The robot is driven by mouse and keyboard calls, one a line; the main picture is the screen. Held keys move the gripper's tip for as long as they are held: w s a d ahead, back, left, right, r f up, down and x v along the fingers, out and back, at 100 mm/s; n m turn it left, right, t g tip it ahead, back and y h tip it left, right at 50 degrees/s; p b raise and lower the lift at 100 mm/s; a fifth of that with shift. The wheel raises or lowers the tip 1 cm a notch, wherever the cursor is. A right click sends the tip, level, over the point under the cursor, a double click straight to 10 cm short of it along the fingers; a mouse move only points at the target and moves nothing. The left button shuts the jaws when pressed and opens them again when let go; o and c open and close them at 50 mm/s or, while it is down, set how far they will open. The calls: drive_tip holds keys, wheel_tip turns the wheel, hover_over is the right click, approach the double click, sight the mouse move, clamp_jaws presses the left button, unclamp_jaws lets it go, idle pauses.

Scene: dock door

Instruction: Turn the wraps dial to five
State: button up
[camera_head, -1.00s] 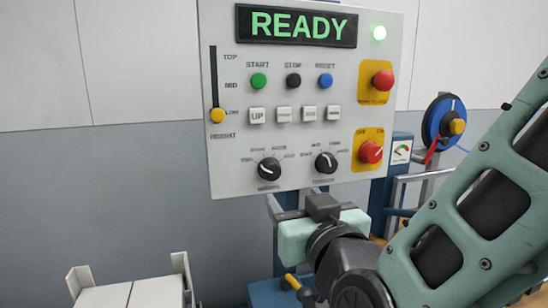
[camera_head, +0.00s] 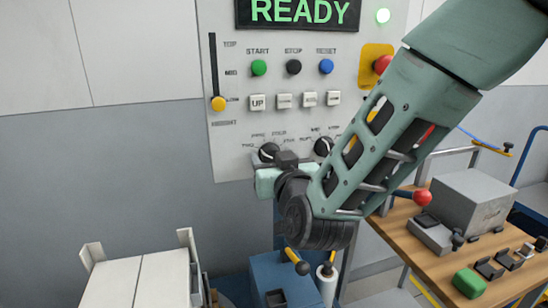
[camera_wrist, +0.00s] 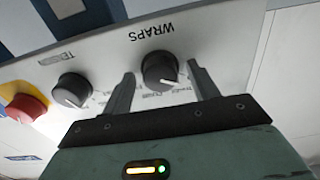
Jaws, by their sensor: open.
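The wraps dial (camera_head: 268,152) is a black round knob low on the grey control panel (camera_head: 225,150). In the wrist view the dial (camera_wrist: 160,70) sits under the upside-down word WRAPS, with my gripper's fingers on either side of it. My gripper (camera_wrist: 161,76) is open, with slight gaps between the fingers and the knob; contact cannot be told. In the camera_head view my gripper (camera_head: 277,160) is just below and in front of the dial, partly hiding it. Which number the dial's mark points to is too small to read.
The tension dial (camera_wrist: 72,90) is beside the wraps dial, with a red knob (camera_wrist: 27,107) beyond it. Above are START, STOP and RESET buttons and a height slider (camera_head: 218,103). A wooden bench (camera_head: 405,235) with tools stands right; pale boxes (camera_head: 140,280) stand lower left.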

drive_tip(key=c, duration=1)
